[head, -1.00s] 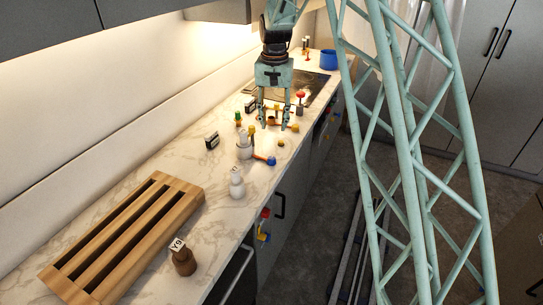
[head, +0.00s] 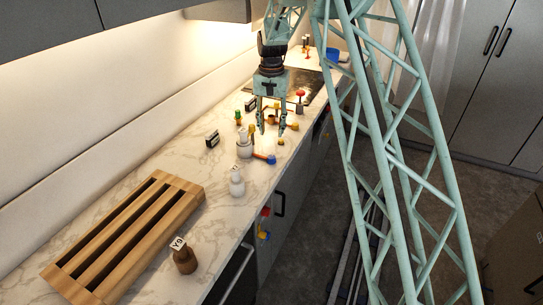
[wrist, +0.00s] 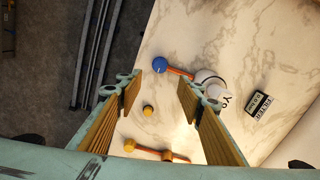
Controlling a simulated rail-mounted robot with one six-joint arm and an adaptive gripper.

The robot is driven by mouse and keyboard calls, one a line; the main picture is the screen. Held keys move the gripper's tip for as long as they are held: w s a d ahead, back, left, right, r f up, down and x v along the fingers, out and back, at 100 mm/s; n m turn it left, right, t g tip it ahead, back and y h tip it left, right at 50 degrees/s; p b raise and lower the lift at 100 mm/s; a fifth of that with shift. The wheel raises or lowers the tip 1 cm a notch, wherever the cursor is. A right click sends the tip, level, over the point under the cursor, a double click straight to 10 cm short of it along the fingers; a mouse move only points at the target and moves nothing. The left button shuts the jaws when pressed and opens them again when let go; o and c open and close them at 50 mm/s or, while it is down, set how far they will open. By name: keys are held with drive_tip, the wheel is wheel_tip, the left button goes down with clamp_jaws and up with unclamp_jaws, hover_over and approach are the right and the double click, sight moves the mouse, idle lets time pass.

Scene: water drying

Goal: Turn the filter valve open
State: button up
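A lever with a blue ball end (head: 271,159) juts out beside a white bottle-like body (head: 243,150) on the counter. In the wrist view the blue ball (wrist: 160,65) sits just beyond the fingertips, its orange arm running right towards the white body (wrist: 214,86). A black display sign (wrist: 259,104) stands near it; its small text is hard to read, so I cannot tell for sure which valve is the filter valve. A second orange lever with a yellow ball (wrist: 129,145) lies nearer. My gripper (head: 270,129) is open and empty above the counter, also in the wrist view (wrist: 162,92).
A small yellow knob (wrist: 148,110) shows between the fingers. A red-topped valve (head: 300,95) stands farther back, a white bottle (head: 237,183) and brown bottle (head: 184,260) nearer. A wooden rack (head: 128,238) lies at left. The counter drops off to the floor at right.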

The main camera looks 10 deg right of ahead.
sight(272, 157)
drive_tip(key=shift+f, duration=6.9)
drive_tip(key=c, duration=0.9)
